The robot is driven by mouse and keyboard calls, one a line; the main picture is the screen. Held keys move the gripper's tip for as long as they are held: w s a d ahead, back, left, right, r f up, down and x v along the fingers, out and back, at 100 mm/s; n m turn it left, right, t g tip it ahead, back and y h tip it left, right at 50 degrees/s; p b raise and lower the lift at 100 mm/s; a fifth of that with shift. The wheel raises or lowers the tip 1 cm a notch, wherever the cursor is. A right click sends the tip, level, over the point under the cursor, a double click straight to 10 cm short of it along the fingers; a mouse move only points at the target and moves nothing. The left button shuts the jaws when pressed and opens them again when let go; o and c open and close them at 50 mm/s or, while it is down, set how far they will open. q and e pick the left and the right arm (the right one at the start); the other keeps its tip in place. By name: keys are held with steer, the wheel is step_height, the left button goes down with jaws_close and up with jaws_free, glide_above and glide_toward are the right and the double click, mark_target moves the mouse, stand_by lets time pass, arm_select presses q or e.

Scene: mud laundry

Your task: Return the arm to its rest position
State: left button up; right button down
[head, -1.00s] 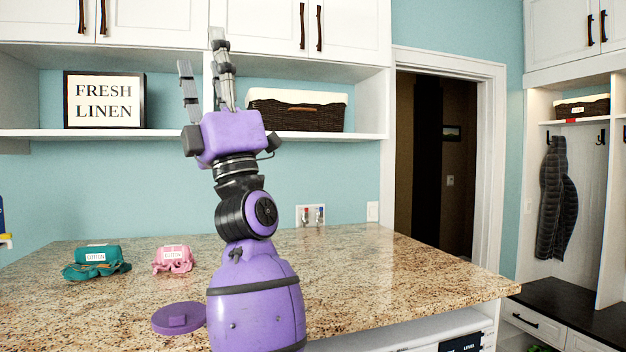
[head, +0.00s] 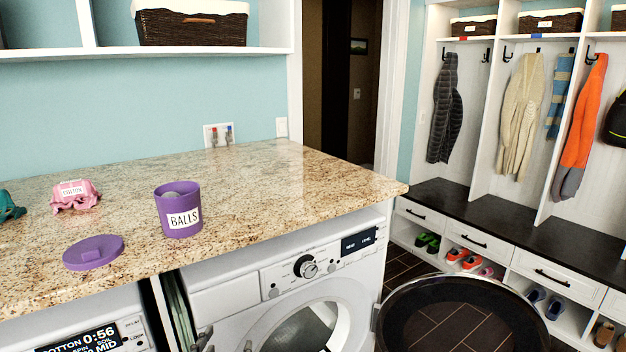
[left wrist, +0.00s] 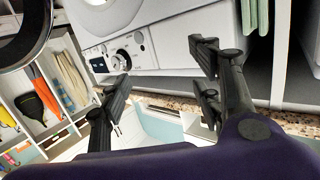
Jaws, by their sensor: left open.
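My left gripper (head: 203,340) shows only as fingertips at the bottom edge of the head view, in front of the washing machine (head: 300,285). In the left wrist view, the left gripper (left wrist: 158,58) has its two dark fingers spread wide with nothing between them. The washer (left wrist: 165,45) lies beyond the fingers there, and the picture is tilted. The rest of my left arm is out of the head view. My right gripper is in neither view.
On the granite counter (head: 250,185) stand a purple BALLS cup (head: 180,212), a purple lid (head: 94,252) and a pink cloth bundle (head: 75,194). The round washer door (head: 462,280) hangs open at right. A bench with hanging clothes (head: 520,215) stands beyond.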

arm_select(q)
steer(key=s+f+g, duration=0.2)
steer(key=s+f, duration=0.5)
steer(key=s, duration=0.5)
steer(key=s+f+g+p, duration=0.1)
steer(key=s+f+g, duration=0.2)
steer(key=s+f, duration=0.5)
steer(key=s+a+f+n+g, duration=0.1)
steer(key=s+f, duration=0.7)
steer(key=s, duration=0.8)
steer(key=shift+g+y+p, duration=0.3)
steer(key=shift+g+y, duration=0.1)
steer(key=shift+g, duration=0.4)
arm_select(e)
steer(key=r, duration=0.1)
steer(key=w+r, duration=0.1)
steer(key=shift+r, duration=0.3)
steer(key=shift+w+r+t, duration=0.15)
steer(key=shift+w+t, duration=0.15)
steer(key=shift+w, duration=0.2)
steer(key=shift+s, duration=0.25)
arm_select(q)
steer(key=shift+a, duration=0.1)
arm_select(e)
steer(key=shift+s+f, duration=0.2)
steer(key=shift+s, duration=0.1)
